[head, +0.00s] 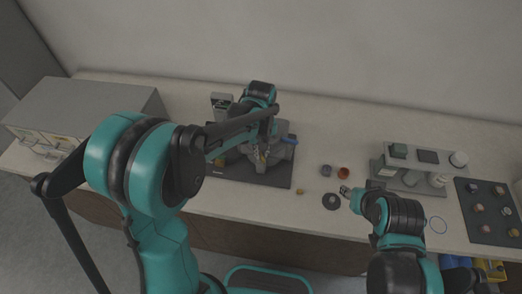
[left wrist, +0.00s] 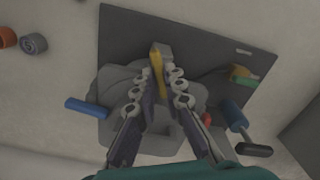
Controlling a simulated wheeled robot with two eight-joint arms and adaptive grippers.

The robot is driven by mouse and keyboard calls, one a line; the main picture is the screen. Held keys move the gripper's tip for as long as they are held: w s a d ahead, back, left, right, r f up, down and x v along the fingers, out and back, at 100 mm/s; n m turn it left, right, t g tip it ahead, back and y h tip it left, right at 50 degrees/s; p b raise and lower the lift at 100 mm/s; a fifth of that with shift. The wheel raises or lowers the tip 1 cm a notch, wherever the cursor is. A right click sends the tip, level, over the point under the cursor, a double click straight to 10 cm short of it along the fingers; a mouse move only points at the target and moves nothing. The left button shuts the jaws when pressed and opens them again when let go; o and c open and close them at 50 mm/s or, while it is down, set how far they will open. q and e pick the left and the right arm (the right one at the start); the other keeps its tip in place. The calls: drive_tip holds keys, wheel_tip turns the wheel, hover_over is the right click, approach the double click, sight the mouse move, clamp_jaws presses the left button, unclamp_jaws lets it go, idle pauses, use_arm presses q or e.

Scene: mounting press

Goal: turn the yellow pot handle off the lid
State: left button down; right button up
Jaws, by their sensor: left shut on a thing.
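The yellow pot handle (left wrist: 157,72) shows in the left wrist view as a narrow upright yellow bar with a grey end, on top of the grey press (left wrist: 118,85). My left gripper (left wrist: 157,90) is shut on the handle, one finger on each side. In the head view my left gripper (head: 262,156) is over the middle of the press, and the handle is too small to make out there. The lid under the handle is mostly hidden by the fingers. My right gripper (head: 346,193) is above the table to the right, near a dark disc; its fingers are too small to read.
The press stands on a dark base plate (head: 270,179). A blue bar (left wrist: 87,107) and a blue cylinder (left wrist: 234,115) stick out at its sides. On the table are a purple-grey roll (head: 326,170), a red cup (head: 343,172), a dark disc (head: 331,202) and a grey rack (head: 425,158).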

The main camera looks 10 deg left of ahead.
sight(261, 154)
use_arm(q)
drive_tip(key=n, duration=1.2)
drive_tip(key=shift+n, duration=0.3)
idle(0.4)
drive_tip(key=c, duration=1.6)
unclamp_jaws()
wheel_tip(261, 154, up, 12)
